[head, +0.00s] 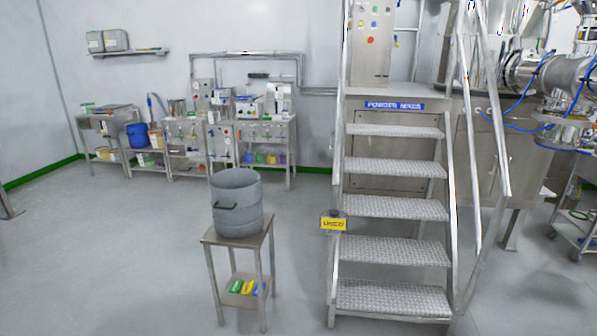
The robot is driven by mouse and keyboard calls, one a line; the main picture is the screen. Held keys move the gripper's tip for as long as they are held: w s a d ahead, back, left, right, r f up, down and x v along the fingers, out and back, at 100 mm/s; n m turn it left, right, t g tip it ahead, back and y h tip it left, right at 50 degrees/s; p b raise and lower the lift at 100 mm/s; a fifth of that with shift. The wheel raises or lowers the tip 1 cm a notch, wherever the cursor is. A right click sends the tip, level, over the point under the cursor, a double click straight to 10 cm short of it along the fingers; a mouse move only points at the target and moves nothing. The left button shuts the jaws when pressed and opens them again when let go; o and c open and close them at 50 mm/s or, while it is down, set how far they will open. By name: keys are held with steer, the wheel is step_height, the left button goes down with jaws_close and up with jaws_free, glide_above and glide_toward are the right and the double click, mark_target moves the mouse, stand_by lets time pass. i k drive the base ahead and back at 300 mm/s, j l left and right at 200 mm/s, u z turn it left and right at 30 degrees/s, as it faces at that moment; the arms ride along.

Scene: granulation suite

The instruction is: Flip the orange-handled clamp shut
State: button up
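I cannot make out an orange-handled clamp anywhere in the head view. At the upper right, steel pipework (562,74) with ring-like joints and blue hoses runs off the right edge. Any clamp there is too small to tell. My gripper is not in view.
Metal steps (392,207) with rails lead up to the powder mixer platform at centre right. A grey drum (237,205) stands on a small metal stand (262,238) left of them. Equipment benches line the back wall. A wheeled cart (583,238) stands far right.

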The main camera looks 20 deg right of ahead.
mark_target(536, 114)
steer(key=i+l+z, duration=0.2)
steer(key=i+z, duration=0.25)
steer(key=i, duration=0.15)
steer(key=i+z, duration=0.45)
steer(key=i, duration=0.15)
steer(key=i+j+z, duration=0.2)
steer(key=i+z, duration=0.55)
steer(key=i+j+z, duration=0.1)
steer(key=z, duration=0.15)
steer(key=i, duration=0.1)
